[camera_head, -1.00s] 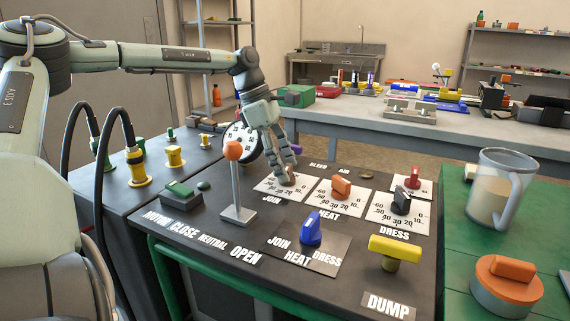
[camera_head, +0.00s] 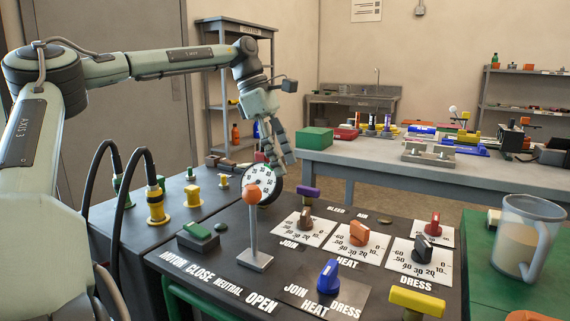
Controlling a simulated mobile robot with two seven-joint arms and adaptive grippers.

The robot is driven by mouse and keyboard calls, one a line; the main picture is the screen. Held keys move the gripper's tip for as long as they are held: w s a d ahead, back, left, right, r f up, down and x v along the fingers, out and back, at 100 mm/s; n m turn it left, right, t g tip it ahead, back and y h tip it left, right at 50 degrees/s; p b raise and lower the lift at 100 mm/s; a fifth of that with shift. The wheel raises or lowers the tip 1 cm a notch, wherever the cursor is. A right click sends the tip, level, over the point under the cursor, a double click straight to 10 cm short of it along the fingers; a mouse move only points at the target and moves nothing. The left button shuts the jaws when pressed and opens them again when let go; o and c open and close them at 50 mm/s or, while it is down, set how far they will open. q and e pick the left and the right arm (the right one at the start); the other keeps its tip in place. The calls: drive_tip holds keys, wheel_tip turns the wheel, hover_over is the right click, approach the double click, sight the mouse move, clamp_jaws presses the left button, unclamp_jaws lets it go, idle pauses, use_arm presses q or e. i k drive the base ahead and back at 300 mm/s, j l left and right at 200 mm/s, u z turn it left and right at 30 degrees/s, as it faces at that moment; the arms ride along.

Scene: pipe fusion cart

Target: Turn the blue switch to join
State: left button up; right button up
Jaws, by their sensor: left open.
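The blue switch (camera_head: 328,276) stands on a dark plate at the front of the cart's panel (camera_head: 290,262). The labels JOIN, HEAT and DRESS surround its base, JOIN to the left, HEAT in front and DRESS to the right. Its exact pointing direction is hard to tell. My left gripper (camera_head: 284,167) is open and empty, fingers down, in the air above the far part of the panel. It is behind and to the left of the blue switch, well apart from it. My right gripper is not in view.
An orange-knobbed lever (camera_head: 253,220) stands left of the switch. Behind are brown (camera_head: 305,220), orange (camera_head: 359,232) and dark (camera_head: 422,248) dial knobs. A yellow T-handle (camera_head: 417,301) is to the right, a clear pitcher (camera_head: 527,238) beyond it. Black hoses rise at left.

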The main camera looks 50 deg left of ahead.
sight(328, 283)
drive_tip(key=k, duration=1.5)
